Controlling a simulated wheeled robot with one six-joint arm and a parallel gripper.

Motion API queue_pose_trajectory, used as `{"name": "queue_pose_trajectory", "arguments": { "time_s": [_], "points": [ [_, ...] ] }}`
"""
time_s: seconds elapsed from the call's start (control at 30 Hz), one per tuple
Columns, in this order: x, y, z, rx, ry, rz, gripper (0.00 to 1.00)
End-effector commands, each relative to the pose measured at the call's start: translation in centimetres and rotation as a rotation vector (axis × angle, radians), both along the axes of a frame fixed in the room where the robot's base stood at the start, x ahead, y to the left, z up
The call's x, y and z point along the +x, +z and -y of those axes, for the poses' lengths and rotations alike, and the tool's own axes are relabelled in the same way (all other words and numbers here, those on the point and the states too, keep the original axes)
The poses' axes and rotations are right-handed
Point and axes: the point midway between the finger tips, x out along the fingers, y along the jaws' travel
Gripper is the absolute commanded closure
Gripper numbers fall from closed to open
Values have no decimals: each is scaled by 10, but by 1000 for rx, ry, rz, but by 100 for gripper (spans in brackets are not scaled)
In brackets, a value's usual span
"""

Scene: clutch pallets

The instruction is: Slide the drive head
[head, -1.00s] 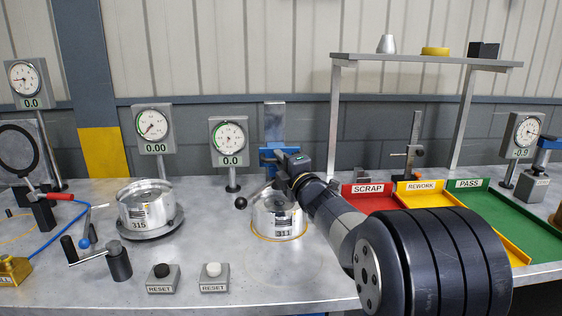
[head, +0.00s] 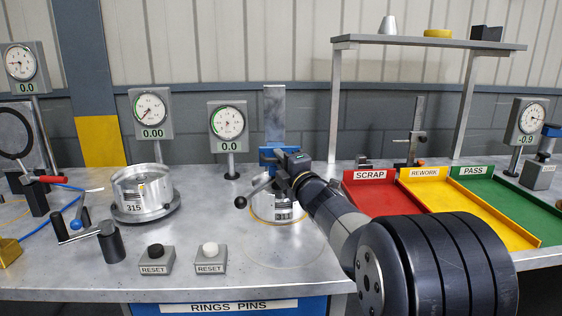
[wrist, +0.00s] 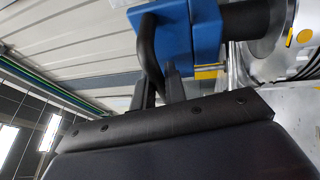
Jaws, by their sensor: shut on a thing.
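The drive head is a blue block (head: 268,157) on an upright grey column (head: 275,110), and it shows large in the wrist view (wrist: 188,35). A lever with a black ball (head: 240,202) sticks out at its lower left. Below the head, the silver clutch marked 311 (head: 266,210) stands on the bench, partly hidden by the head and my arm. My gripper (wrist: 160,82) is shut on the dark curved handle (wrist: 149,50) at the side of the blue block. My arm covers the head's right side in the head view.
A silver clutch marked 315 (head: 140,190) stands on a round base at left. Two reset buttons (head: 155,258) sit at the front. Red, yellow and green trays (head: 385,205) lie at right. A shelf (head: 430,42) stands behind. Dial gauges (head: 228,120) line the back.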

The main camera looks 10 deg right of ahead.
Motion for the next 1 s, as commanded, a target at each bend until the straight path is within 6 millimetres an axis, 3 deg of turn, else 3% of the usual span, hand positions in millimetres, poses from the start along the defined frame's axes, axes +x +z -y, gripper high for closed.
{"name": "queue_pose_trajectory", "arguments": {
  "time_s": [0.07,0.1,0.33,0.67,1.0],
  "points": [
    [0,-3,0,0,0,-6,100],
    [0,-3,0,0,-1,-6,86],
    [0,-1,0,0,0,-3,67],
    [-4,-1,1,0,-1,0,66],
    [-59,-11,14,-1,-3,-1,66]
  ]
}}
